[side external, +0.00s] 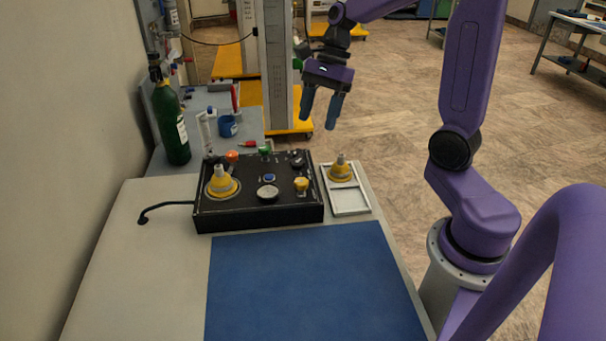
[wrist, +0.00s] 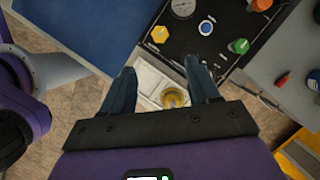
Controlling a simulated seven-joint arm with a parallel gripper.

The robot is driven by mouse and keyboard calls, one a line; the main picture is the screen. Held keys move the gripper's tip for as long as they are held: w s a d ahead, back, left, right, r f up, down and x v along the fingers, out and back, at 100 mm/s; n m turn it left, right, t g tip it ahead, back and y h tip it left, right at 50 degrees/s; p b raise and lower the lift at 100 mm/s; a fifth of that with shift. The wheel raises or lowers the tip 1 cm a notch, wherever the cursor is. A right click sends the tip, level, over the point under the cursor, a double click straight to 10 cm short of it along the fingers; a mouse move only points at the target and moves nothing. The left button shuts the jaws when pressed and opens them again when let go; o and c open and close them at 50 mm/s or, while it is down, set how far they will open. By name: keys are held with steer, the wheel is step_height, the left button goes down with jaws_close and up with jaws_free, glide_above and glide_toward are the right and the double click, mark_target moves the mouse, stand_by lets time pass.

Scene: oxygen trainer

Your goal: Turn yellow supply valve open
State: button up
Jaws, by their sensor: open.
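A black trainer panel (side external: 270,216) sits on the table. Its small lobed yellow knob (side external: 301,184), which looks like the supply valve, is near the panel's right edge; it also shows in the wrist view (wrist: 159,34). How far it is turned cannot be told. My gripper (side external: 319,119) is open and empty, high above and behind the panel's right side, clear of the knob. In the wrist view my fingers (wrist: 161,67) point toward the panel edge and a white tray, with the yellow knob beyond the fingertips.
A white tray (side external: 350,211) holding a yellow cone (side external: 341,173) stands right of the panel. Another yellow cone (side external: 221,185), a green knob (side external: 264,151) and an orange knob (side external: 232,156) are on the panel. A green cylinder (side external: 172,130) stands left. The blue mat (side external: 310,285) is clear.

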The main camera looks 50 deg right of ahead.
mark_target(301, 181)
steer(key=x, duration=1.4)
steer(key=shift+f, duration=0.3)
steer(key=shift+a, duration=0.1)
steer(key=c, duration=1)
